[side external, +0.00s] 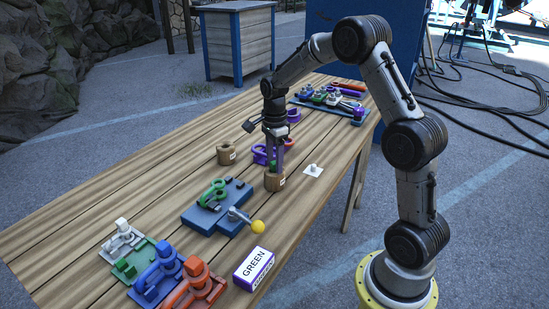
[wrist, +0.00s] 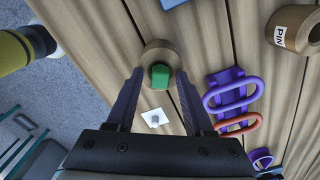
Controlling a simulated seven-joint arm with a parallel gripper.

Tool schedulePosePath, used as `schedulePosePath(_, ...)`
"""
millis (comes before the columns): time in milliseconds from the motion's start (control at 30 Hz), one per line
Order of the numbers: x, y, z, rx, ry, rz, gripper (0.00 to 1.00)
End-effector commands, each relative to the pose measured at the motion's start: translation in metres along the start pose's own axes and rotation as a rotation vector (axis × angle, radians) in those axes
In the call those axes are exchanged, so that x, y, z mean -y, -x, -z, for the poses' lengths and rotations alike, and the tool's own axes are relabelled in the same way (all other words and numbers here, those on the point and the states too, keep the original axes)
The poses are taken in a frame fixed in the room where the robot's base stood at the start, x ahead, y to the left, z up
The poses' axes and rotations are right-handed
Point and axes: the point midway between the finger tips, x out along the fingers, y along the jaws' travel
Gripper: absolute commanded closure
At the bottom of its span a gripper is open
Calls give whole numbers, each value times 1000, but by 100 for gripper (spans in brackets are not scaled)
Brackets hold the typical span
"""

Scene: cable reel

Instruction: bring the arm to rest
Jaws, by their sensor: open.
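My gripper (side external: 276,155) points down over a round wooden cup (side external: 275,182) on the bench. In the wrist view its two fingers (wrist: 160,73) are spread apart on either side of a green piece (wrist: 160,77). The green piece sits in or over the mouth of the wooden cup (wrist: 161,52). A gap seems to show between each finger and the green piece; contact is hard to judge. My arm is bent, reaching over the bench from the right in the side view.
A second wooden cup (side external: 228,154), marked PIN in the wrist view (wrist: 296,28), and purple looped parts (wrist: 232,90) stand near. A white square with a knob (side external: 313,170), a blue fixture (side external: 205,218), a yellow-ball lever (side external: 258,227) and a GREEN box (side external: 254,269) surround the cup.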

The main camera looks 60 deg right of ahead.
Motion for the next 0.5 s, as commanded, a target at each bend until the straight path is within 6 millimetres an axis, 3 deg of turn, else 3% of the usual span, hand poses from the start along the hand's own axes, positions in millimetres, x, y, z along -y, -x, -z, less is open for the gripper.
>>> schedulePosePath(133, 0, 0, 0, 0, 0, 0, 48)
schedulePosePath(433, 0, 0, 0, 0, 0, 0, 100)
schedulePosePath(500, 0, 0, 0, 0, 0, 0, 100)
